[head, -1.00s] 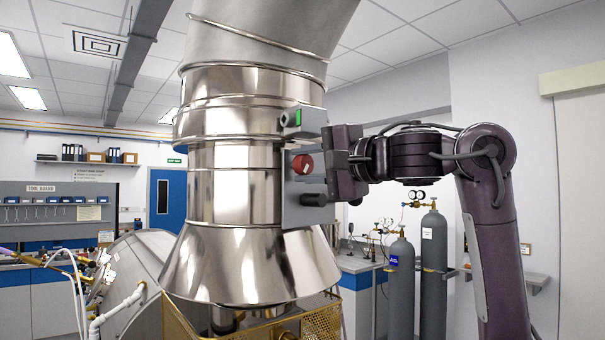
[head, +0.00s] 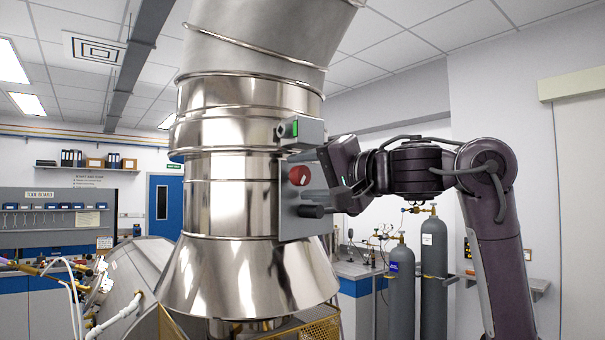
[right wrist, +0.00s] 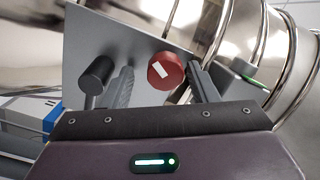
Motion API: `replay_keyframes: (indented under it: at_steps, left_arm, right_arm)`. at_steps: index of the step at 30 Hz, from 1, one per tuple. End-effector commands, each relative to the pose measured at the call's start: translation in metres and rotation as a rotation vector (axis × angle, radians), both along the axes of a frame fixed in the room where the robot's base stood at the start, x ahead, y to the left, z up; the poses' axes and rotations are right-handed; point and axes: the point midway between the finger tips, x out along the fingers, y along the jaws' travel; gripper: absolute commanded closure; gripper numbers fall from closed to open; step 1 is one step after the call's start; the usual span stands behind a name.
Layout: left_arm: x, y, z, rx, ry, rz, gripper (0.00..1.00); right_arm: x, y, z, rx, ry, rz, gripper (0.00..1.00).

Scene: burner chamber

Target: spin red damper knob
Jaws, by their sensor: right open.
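The red damper knob (head: 299,175) sits on a grey plate (head: 292,222) on the side of the shiny metal duct. In the right wrist view the red knob (right wrist: 166,71), with a white mark on its face, shows between my two fingers, nearer the right one. My right gripper (right wrist: 160,76) is open, with nothing held. In the head view my right gripper (head: 328,176) is tilted beside the knob, to its right; its fingers are mostly hard to see there. I cannot tell whether a finger touches the knob. My left gripper is not in view.
A dark cylindrical handle (head: 311,211) sticks out below the red knob; in the right wrist view it is left of my left finger. A grey box with a green part (head: 297,130) sits above the knob. Gas cylinders (head: 401,285) stand behind my right arm.

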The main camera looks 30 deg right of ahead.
Motion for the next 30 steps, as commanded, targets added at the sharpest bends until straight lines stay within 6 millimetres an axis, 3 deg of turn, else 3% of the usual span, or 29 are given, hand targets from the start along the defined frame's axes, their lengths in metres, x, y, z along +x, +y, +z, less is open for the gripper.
replay_keyframes:
  at_steps: [9, 19, 30]
  left_arm:
    - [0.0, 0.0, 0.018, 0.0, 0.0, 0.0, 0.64]
    - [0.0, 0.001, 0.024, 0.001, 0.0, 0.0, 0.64]
    - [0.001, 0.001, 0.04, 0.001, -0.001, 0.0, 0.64]
  right_arm:
    - [0.0, 0.001, 0.003, -0.495, -0.126, 0.003, 0.43]
    - [0.0, 0.001, 0.001, -0.75, -0.189, 0.001, 0.43]
    - [0.0, 0.002, -0.003, -1.348, -0.339, 0.002, 0.43]
